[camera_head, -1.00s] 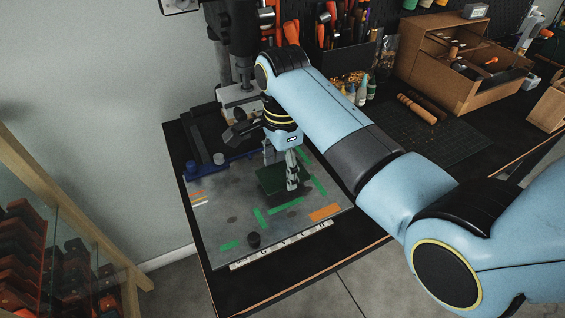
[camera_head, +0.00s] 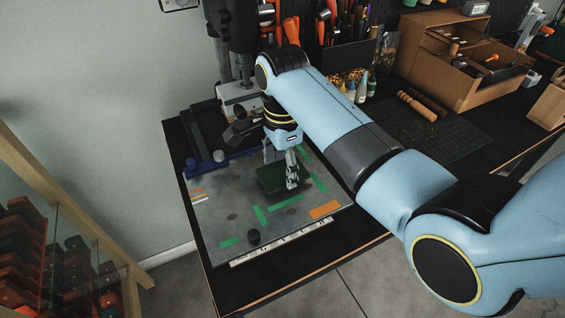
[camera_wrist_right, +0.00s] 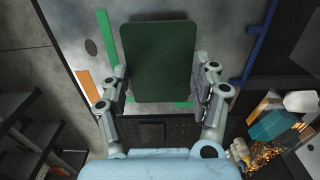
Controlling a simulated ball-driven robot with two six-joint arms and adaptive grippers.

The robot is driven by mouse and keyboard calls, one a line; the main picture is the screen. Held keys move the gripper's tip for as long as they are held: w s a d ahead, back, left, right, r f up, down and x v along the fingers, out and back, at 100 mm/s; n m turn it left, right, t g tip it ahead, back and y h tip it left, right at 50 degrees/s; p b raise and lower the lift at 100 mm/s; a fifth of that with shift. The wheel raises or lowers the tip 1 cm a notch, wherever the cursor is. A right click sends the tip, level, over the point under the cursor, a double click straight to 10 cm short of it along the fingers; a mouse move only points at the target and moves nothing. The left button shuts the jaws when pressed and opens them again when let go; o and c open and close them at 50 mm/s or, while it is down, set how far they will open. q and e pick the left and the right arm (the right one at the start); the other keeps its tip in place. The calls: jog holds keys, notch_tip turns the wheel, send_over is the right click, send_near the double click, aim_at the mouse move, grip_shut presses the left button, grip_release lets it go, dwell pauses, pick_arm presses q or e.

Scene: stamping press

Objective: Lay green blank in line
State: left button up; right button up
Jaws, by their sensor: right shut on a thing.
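The dark green blank (camera_head: 270,180) is a flat rectangle with rounded corners over the grey board (camera_head: 215,215). My right gripper (camera_head: 291,172) reaches down to it from above. In the right wrist view the blank (camera_wrist_right: 158,60) lies between the two fingers of the right gripper (camera_wrist_right: 161,90), which is shut on its side edges. I cannot tell whether the blank touches the board. Green tape strips (camera_head: 285,205) mark the board around it, with an orange patch (camera_head: 325,209) at the front right. My left gripper is not in view.
A blue rail (camera_head: 205,166) lies along the back left. The press (camera_head: 238,95) stands behind. The board's left part is open.

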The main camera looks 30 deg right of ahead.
jog(key=shift+f, duration=1)
jog(key=o, duration=1)
jog(key=shift+c, duration=0.6)
jog(key=shift+r, duration=3.55)
